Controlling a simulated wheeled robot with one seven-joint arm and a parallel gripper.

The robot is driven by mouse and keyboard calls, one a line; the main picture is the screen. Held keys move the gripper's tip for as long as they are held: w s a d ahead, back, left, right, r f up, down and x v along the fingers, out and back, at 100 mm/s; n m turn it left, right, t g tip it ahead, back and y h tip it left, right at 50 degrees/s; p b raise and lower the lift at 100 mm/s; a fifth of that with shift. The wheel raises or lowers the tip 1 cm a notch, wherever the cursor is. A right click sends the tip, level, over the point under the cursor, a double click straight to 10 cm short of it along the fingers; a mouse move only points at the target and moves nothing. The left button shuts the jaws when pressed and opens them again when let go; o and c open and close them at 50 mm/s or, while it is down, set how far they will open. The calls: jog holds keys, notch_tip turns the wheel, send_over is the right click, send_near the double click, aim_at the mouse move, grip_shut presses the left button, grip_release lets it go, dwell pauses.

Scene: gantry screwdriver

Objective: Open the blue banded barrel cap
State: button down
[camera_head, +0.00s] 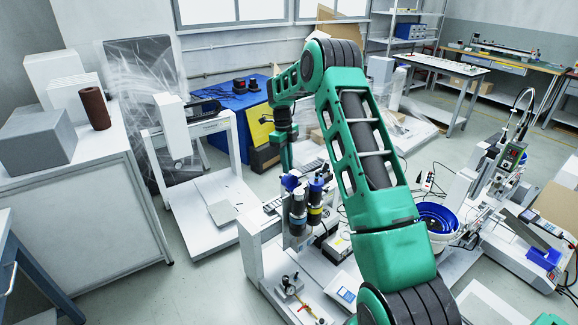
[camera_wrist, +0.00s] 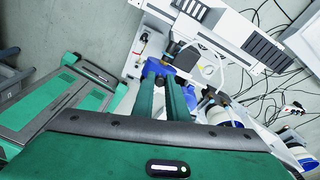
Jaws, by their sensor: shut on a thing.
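Two dark barrels with blue caps stand upright side by side on a white machine in the head view. The left barrel (camera_head: 298,215) has a pale bluish band, and its blue cap (camera_head: 291,183) is at the tip of my gripper (camera_head: 287,170). The right barrel (camera_head: 315,203) has a yellow band and its own blue cap on top. In the wrist view my gripper (camera_wrist: 160,80) is shut on a blue cap (camera_wrist: 156,67), which shows between and beyond the green fingers. The fingers hide much of the held cap and the barrel under it.
A white gantry frame (camera_head: 195,140) stands to the left, near a white cabinet (camera_head: 95,215) with boxes. Cables (camera_wrist: 265,90) lie on the floor right of the machine.

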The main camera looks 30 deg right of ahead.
jog(key=shift+s+d, duration=0.1)
jog(key=c, duration=1.7)
grip_release()
jog(key=shift+c, duration=0.2)
notch_tip(320, 180, up, 11)
jog(key=w, duration=0.2)
jog(key=shift+a+f, duration=0.2)
jog(key=shift+a, duration=0.05)
